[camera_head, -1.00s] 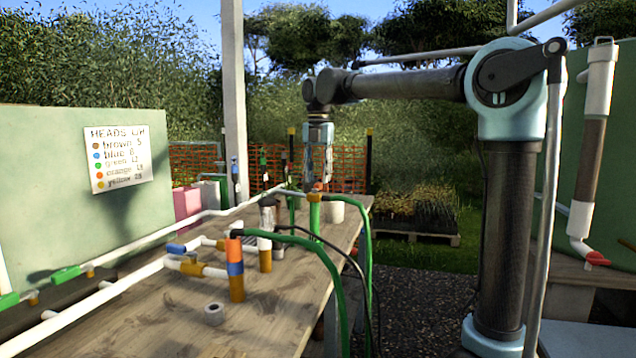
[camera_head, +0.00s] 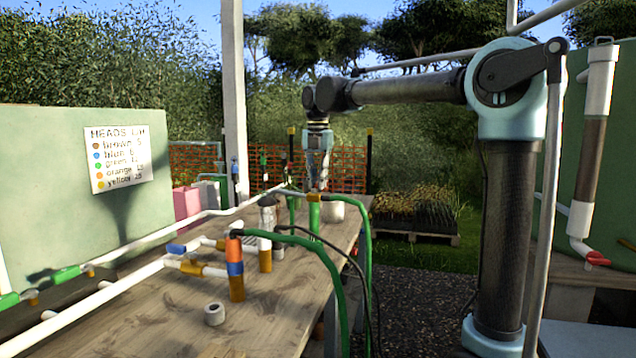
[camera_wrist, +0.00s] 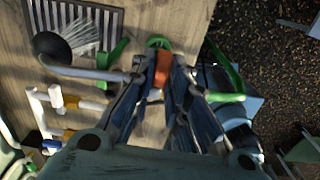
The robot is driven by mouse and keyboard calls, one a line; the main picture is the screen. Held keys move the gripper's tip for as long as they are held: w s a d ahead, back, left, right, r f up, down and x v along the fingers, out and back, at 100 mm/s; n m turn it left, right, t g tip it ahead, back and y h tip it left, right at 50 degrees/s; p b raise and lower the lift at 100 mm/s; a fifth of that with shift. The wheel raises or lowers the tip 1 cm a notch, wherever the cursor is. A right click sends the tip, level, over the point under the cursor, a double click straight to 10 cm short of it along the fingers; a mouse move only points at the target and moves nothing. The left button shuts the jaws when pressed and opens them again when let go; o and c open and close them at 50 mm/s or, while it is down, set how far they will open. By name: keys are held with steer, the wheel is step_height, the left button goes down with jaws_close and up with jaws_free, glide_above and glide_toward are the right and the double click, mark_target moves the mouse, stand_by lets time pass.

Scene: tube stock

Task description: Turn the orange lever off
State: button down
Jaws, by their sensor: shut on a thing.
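The orange lever (camera_wrist: 161,69) is between the fingers of my gripper (camera_wrist: 164,64) in the wrist view. It sits by a green round fitting (camera_wrist: 158,42) near the edge of the bench. In the head view the orange part (camera_head: 314,197) shows on top of a green upright pipe (camera_head: 314,220), at the far end of the bench. My gripper (camera_head: 317,184) points down onto it from above and is shut on it. The fingers hide part of the lever, so its exact angle is hard to tell.
The wooden bench (camera_head: 180,325) carries white pipes, an orange, blue and brown upright fitting (camera_head: 236,268) and a white ring (camera_head: 214,314). Green hoses (camera_head: 338,290) hang over its right edge. A grey slotted grate (camera_wrist: 105,25) lies beside the lever. A sign (camera_head: 118,157) hangs at left.

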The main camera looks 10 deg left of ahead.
steer(key=shift+d, duration=0.1)
steer(key=shift+s+d+m, duration=0.4)
steer(key=shift+s+m, duration=0.1)
steer(key=shift+m, duration=2.45)
steer(key=shift+s+d+m, duration=0.45)
steer(key=shift+s+m, duration=0.1)
steer(key=shift+m, duration=2.45)
steer(key=shift+s+d+m, duration=0.4)
steer(key=shift+s+m, duration=0.1)
steer(key=shift+m, duration=2.45)
steer(key=c, duration=1.6)
jaws_free()
steer(key=shift+o, duration=0.2)
steer(key=shift+r, duration=0.15)
